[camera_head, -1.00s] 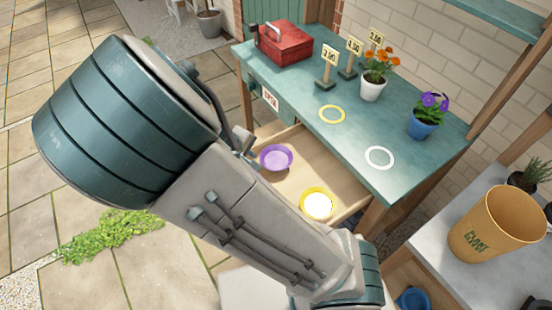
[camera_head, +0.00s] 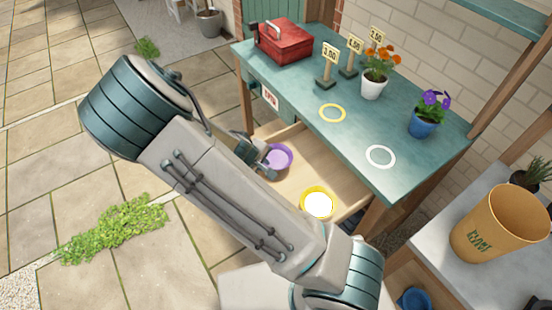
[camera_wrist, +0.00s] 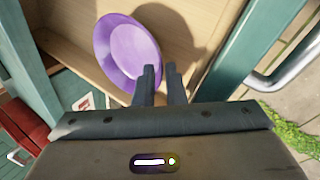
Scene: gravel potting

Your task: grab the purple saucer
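The purple saucer (camera_head: 284,155) lies in the open wooden drawer under the green bench, at its left end. In the wrist view the saucer (camera_wrist: 118,45) is close, upper left of the fingers. My gripper (camera_head: 266,165) is down in the drawer at the saucer's near left side. In the wrist view its two fingers (camera_wrist: 161,68) are a narrow gap apart, at the saucer's lower right rim. The left finger overlaps the saucer and the right finger lies outside it. Whether they grip the rim cannot be seen.
A yellow saucer (camera_head: 304,203) lies to the right in the same drawer. The green bench top (camera_head: 300,88) overhangs the drawer's back. It carries a red toolbox (camera_head: 284,42), price signs and two potted flowers. Drawer walls stand close around the gripper.

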